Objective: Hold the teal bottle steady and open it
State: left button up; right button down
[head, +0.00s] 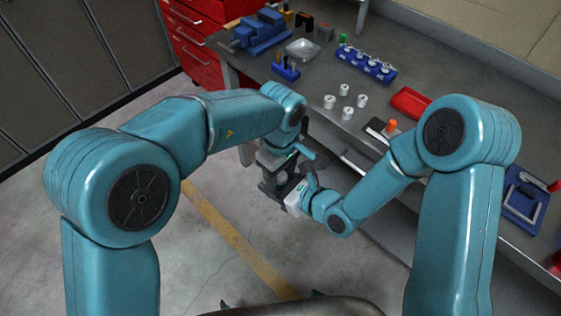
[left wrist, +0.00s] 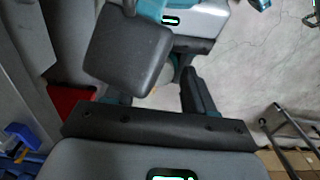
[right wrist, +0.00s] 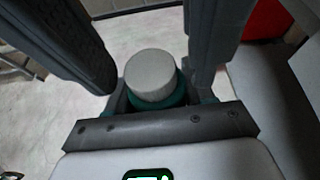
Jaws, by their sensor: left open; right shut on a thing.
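The teal bottle (right wrist: 172,101) shows in the right wrist view, with a round, light grey cap (right wrist: 151,76) on top. My right gripper (head: 285,190) is shut on the bottle's body, below the cap. My left gripper (head: 274,174) is open and close to the right one. Large dark fingers stand on both sides of the cap in the right wrist view, with a gap around it. In the head view the grippers hide the bottle.
The grey workbench (head: 327,127) runs along the right, its edge near both grippers. It carries a blue vise (head: 262,33), several small white cylinders, a blue rack (head: 366,66) and a red tray (head: 410,102). A red cabinet (head: 195,50) stands behind. Open floor lies below the grippers.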

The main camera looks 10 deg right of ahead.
pick_arm(q)
jog(key=shift+f, duration=0.15)
grip_shut()
jog(key=shift+n, duration=1.6)
jog(key=shift+o, duration=0.4)
grip_release()
